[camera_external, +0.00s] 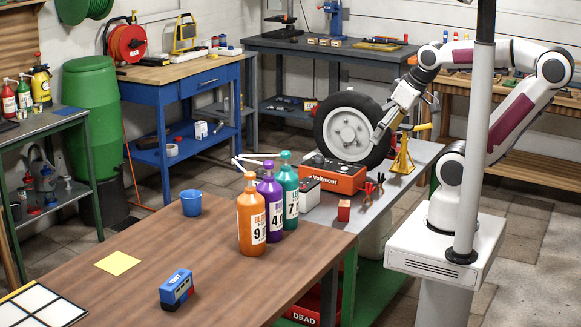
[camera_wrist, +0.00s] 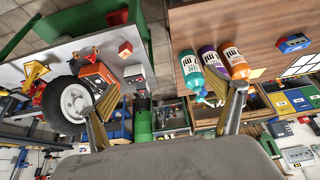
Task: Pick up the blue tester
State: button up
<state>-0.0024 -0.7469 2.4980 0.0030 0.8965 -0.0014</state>
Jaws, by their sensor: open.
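The blue tester (camera_external: 177,289) is a small blue box with a dark lower part and a red patch. It stands on the brown wooden table, near its front edge in the external view. In the wrist view it shows at the upper right (camera_wrist: 294,43), far from my fingers. My gripper (camera_external: 380,133) is in front of the wheel on the far bench, well away from the tester. In the wrist view my gripper (camera_wrist: 165,110) has its two fingers spread wide with nothing between them.
Orange (camera_external: 251,215), purple (camera_external: 270,204) and teal (camera_external: 287,190) bottles stand between my arm and the tester. A blue cup (camera_external: 191,203), yellow note (camera_external: 118,263) and white-squared board (camera_external: 40,306) lie around it. A wheel (camera_external: 350,128) and red Voltmaster box (camera_external: 333,173) crowd the bench.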

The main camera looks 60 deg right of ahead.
jog(key=w+a+r+n+t+y, duration=0.1)
jog(key=w+a+r+y, duration=0.15)
jog(key=w+a, duration=0.65)
jog(key=w+a+r+n+t+y, duration=0.1)
jog(key=w+a+r+n+y, duration=0.15)
jog(key=w+a, duration=0.75)
jog(key=w+a+f+t+y, duration=0.1)
jog(key=w+a, duration=0.4)
jog(key=a, duration=0.4)
jog(key=w+a+t+y, duration=0.1)
jog(key=w+a, duration=0.4)
jog(key=a, duration=0.4)
jog(key=m+t+h, duration=0.2)
jog(key=t+h, duration=0.1)
send_over(181, 283)
jog(key=d, duration=0.3)
notch_tip(181, 283, down, 20)
jog(key=r, duration=0.1)
jog(key=shift+t+h, duration=0.4)
jog(key=shift+h, duration=0.5)
jog(key=s+f, duration=0.1)
jog(key=f, duration=0.1)
jog(key=s+a+f, duration=0.1)
jog(key=s+f, duration=0.1)
jog(key=f, duration=0.1)
jog(key=s+a+f, duration=0.1)
jog(key=s+f, duration=0.1)
jog(key=f, duration=0.1)
jog(key=shift+f, duration=0.2)
